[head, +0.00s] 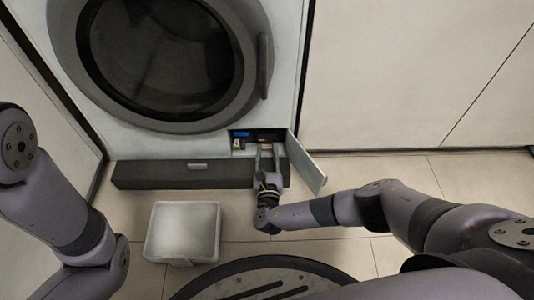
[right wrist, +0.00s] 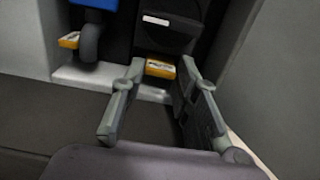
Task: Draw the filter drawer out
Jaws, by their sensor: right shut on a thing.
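The washing machine (head: 110,128) has a small compartment at its lower right, with its flap (head: 307,162) swung open to the right. The filter drawer (right wrist: 168,28) shows in the right wrist view as a dark front with a yellow-orange piece at its lower edge. My right gripper (head: 266,150) reaches into the compartment opening. In the right wrist view its fingers (right wrist: 152,78) stand either side of the yellow-orange piece, shut on the filter drawer; the exact contact is hard to see. My left arm is at the left; its gripper is out of view.
A blue part (right wrist: 95,3) and a grey hose end (right wrist: 88,45) sit left of the drawer. A dark plinth (head: 160,176) runs below the machine. A white tray (head: 156,243) stands on the tiled floor. Pale cabinet fronts (head: 400,70) are at the right.

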